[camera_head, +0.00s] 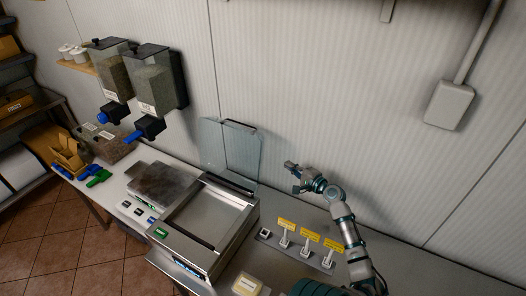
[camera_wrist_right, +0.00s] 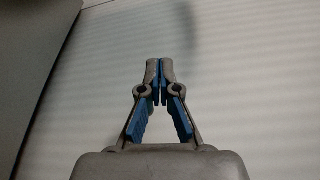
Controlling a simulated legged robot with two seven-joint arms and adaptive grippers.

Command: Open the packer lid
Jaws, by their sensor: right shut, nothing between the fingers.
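The packer (camera_head: 207,226) is a metal box machine on the counter, with an open-topped chamber. Its clear lid (camera_head: 229,150) stands raised, near upright, at the back of the chamber by the wall. My right gripper (camera_head: 290,172) is to the right of the lid, apart from it, in front of the wall. In the right wrist view the right gripper (camera_wrist_right: 157,72) has its fingertips together with nothing between them. A grey surface, which I cannot identify for sure, fills the left of that view. My left gripper is not in view.
A panel of switches with yellow labels (camera_head: 307,236) lies right of the packer. A scale-like plate (camera_head: 160,182) stands left of it. Two grain dispensers (camera_head: 155,85) hang on the wall. A grey box (camera_head: 450,104) is on the wall at right.

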